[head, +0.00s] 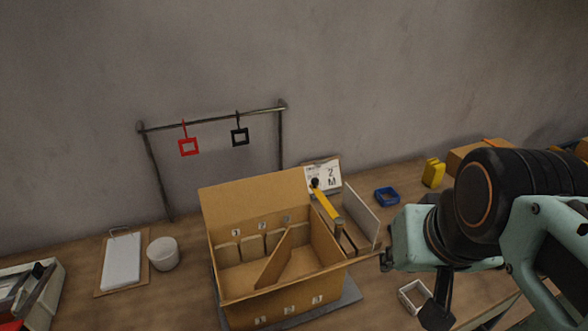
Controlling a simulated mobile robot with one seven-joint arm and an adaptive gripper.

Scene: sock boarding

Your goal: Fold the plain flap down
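An open cardboard box (290,287) stands on a dark base plate on the bench. Its plain flap (255,198) stands up along the far side, with no print that I can see. Inside, a slanted cardboard panel (285,256) crosses the numbered compartments, and more numbers show on the near outer wall. My gripper (387,261) is to the right of the box, apart from the plain flap. It is partly hidden by my own arm, and whether its fingers are open or shut does not show clearly.
Against the box's right side is a pale tray (361,214) with a yellow-handled tool (325,205); a "2 M" card (324,177) stands behind. A rail (215,118) holds red and black square tags.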

